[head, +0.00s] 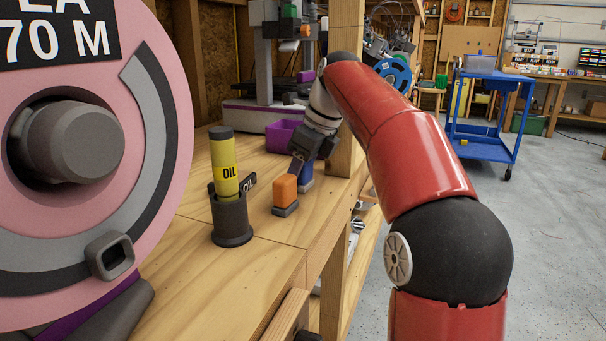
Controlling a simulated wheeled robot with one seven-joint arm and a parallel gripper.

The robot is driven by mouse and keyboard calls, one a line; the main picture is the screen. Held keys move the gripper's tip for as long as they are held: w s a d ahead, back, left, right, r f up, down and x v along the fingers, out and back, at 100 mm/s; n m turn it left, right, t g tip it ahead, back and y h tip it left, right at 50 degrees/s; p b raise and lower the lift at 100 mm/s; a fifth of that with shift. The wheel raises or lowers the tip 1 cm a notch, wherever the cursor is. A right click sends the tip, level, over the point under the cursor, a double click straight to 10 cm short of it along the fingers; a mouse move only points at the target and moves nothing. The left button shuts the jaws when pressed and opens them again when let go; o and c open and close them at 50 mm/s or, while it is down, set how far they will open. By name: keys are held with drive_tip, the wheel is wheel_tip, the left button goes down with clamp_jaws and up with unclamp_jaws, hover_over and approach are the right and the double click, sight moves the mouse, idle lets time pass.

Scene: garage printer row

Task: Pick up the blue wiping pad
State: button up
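A blue block (307,174), which looks like the blue wiping pad, stands on the wooden bench, partly hidden behind an orange block with a grey base (285,192). My gripper (297,165) points down just above and behind the orange block, close to the blue block. Its fingers are small and dark here, so I cannot tell whether they are open or shut, or whether they touch the blue block.
A yellow oil tube (224,165) stands in a dark round holder (231,219) left of the blocks. A large pink spool (160,120) fills the left. A purple bin (282,136) sits behind, and a wooden post (345,110) rises beside my arm. Bare bench (205,285) lies in front.

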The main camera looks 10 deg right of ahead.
wheel_tip(320, 180, up, 8)
drive_tip(key=p, duration=0.3)
drive_tip(key=shift+f, duration=0.25)
drive_tip(key=shift+r, duration=1.25)
